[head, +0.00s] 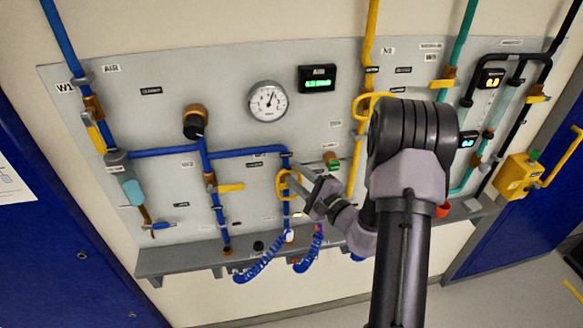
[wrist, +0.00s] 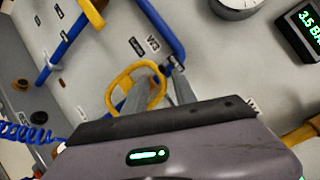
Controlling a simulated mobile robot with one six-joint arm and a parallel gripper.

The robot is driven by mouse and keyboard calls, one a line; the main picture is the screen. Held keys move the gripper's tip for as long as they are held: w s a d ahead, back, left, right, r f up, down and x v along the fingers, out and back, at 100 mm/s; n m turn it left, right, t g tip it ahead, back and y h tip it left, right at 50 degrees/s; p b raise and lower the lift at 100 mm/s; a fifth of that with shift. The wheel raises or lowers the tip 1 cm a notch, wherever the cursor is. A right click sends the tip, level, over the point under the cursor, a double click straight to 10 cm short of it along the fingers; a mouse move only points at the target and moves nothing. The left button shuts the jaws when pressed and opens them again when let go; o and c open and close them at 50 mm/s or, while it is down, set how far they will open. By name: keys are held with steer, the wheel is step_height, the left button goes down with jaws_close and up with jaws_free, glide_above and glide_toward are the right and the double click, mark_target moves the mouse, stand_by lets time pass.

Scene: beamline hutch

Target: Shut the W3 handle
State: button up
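The W3 handle is a yellow oval loop (wrist: 110,94) on a blue pipe, just left of the W3 label (wrist: 153,45) in the wrist view. In the head view this yellow loop (head: 281,184) is on the blue pipe at the panel's lower middle. My gripper (wrist: 163,76) is right at the loop, its two grey fingers a little apart. One finger shows within the loop's outline and the other to the right of it. I cannot tell whether they touch the loop. In the head view my gripper (head: 306,192) reaches it from the right.
A round gauge (head: 268,101) and a green display (head: 317,79) are above. Other yellow handles include a straight one (head: 231,187) to the left and a loop (head: 362,104) at upper right. A grey ledge (head: 190,262) with blue coiled hoses (head: 262,268) runs below.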

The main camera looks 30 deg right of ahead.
steer(key=shift+w+a, duration=0.15)
steer(key=shift+w, duration=0.5)
steer(key=shift+w+a, duration=0.15)
steer(key=shift+w, duration=0.5)
steer(key=shift+d, duration=0.1)
jaws_close()
